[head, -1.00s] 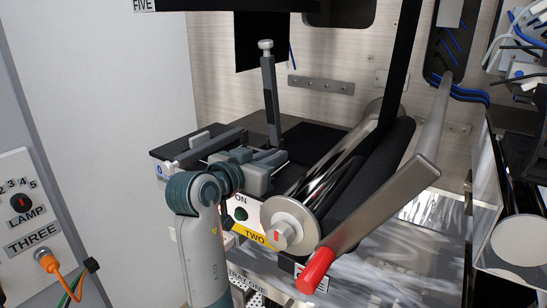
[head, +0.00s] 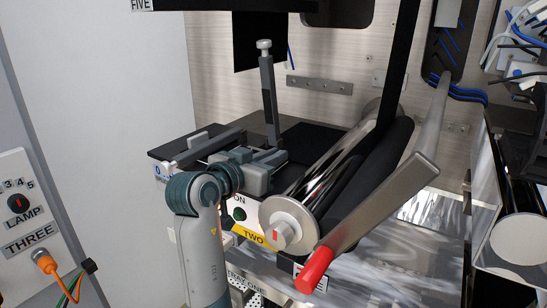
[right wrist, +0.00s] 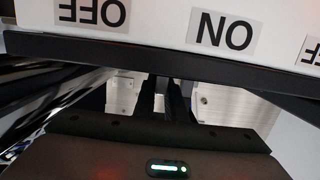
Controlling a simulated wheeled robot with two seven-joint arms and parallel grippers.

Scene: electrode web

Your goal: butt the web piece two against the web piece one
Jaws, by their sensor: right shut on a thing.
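My right arm comes up from the bottom of the head view, and its grey gripper (head: 274,156) is over the front of the dark splice table, beside an upright post. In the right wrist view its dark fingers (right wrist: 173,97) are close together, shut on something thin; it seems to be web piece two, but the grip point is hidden. A flat black web surface (head: 310,138) lies on the table behind and right of the gripper. I cannot make out the edges of pieces one and two or any gap between them. My left gripper is not in view.
The grey post (head: 269,95) stands just behind the gripper. A shiny roller (head: 325,180) and a red-ended lever (head: 375,215) stand close on the right. A black web strip (head: 400,60) runs up from the rollers. A white wall (head: 110,120) fills the left.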

